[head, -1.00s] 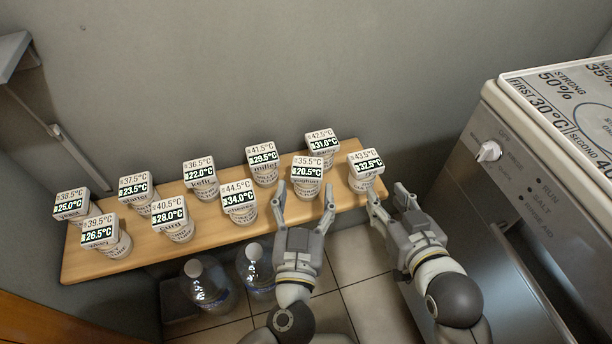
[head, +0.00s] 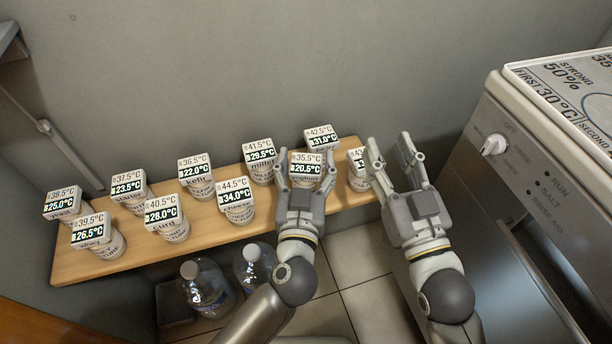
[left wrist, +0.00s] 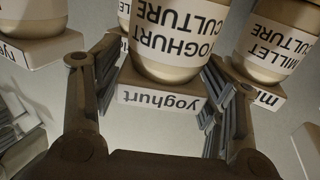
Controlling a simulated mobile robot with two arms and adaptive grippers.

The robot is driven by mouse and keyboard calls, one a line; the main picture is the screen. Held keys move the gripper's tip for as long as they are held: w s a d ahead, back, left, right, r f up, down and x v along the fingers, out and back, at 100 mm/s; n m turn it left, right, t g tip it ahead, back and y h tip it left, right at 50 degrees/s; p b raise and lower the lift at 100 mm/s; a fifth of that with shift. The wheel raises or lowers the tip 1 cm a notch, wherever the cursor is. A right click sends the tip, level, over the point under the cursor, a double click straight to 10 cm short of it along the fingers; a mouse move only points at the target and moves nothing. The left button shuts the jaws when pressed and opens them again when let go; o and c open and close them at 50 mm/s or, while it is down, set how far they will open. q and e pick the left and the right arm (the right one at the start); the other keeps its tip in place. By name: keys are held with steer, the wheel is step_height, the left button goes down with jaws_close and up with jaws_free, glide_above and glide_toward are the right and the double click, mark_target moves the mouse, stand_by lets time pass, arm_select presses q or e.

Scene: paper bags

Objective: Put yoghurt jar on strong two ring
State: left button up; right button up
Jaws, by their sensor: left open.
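The yoghurt jar (head: 305,172) stands on the wooden shelf near its right end, with a tag reading 35.5°C and 20.5°C. My left gripper (head: 306,168) is open, with its fingers on either side of this jar. In the left wrist view the jar, labelled yoghurt culture (left wrist: 170,45), appears upside down between the open fingers (left wrist: 160,100); contact cannot be told. My right gripper (head: 390,150) is open and empty beside the shelf's right end. The appliance top (head: 545,90) carries printed STRONG 50% text and part of a ring; which ring is strong two cannot be told.
Several other tagged jars stand close by on the shelf (head: 75,268), including millet (head: 260,165) and cheese (head: 237,205). A jar (head: 357,172) is partly hidden by my right gripper. Two bottles (head: 205,285) stand below. The appliance front has a knob (head: 494,145).

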arm_select(q)
steer(key=c, duration=1)
steer(key=shift+r, duration=0.1)
